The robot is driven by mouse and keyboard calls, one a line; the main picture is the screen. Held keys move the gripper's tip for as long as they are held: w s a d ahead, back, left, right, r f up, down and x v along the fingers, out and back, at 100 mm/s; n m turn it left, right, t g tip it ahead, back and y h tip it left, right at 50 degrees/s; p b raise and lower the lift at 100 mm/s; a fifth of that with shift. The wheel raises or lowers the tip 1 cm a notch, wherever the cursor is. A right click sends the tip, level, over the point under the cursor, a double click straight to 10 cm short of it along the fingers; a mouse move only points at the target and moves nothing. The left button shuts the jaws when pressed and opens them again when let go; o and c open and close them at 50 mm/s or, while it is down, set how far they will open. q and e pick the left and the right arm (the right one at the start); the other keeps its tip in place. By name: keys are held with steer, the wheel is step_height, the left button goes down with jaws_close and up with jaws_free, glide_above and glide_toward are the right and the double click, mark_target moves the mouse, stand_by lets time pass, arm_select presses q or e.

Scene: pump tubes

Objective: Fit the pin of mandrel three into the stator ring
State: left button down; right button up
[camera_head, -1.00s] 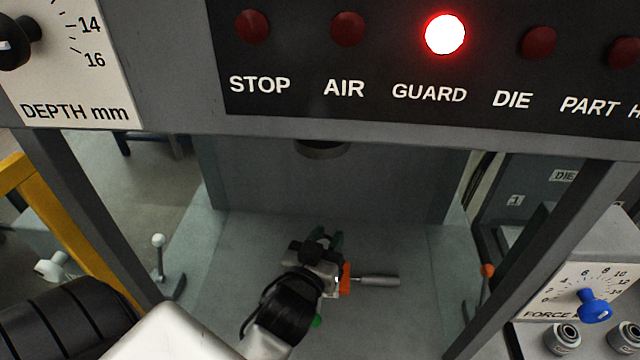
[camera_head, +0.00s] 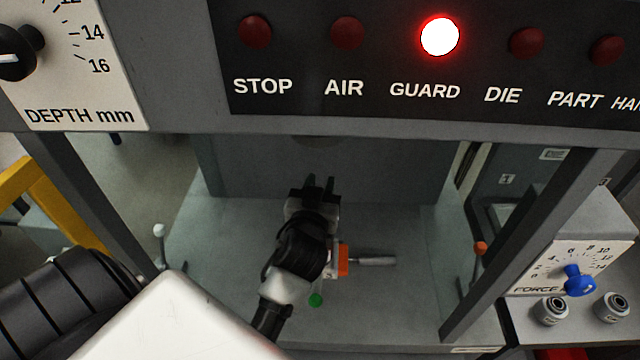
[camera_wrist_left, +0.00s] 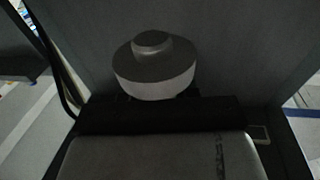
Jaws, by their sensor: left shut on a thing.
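My left gripper (camera_head: 318,184) reaches into the press bay, with its dark fingertips pointing towards the back wall. It is shut, but the head view does not show clearly what lies between the fingers. In the left wrist view, a grey round stepped piece (camera_wrist_left: 155,70) with a narrower stub on top stands just past the dark gripper body. It looks like the held mandrel; no number is readable on it. I cannot pick out the stator ring in either view. My right gripper is not in view.
An orange block (camera_head: 343,262) with a metal rod (camera_head: 374,261) sits right of my left wrist. Posts frame the bay, and the indicator panel (camera_head: 420,70) hangs above; the GUARD lamp (camera_head: 440,37) is lit. The bay floor (camera_head: 410,225) is clear at right.

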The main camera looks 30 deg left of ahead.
arm_select(q)
step_height(320, 180, down, 4)
steer(key=b, duration=0.2)
steer(key=shift+a+r+b, duration=0.1)
steer(key=shift+r+b, duration=0.1)
steer(key=shift+b, duration=0.15)
steer(key=shift+f+b, duration=0.45)
steer(key=shift+f, duration=0.15)
stand_by(0.9)
steer(key=shift+f, duration=0.1)
stand_by(0.3)
steer(key=shift+f+b, duration=0.75)
steer(key=shift+f, duration=0.2)
steer(key=c, duration=0.8)
jaws_free()
steer(key=shift+o, duration=0.2)
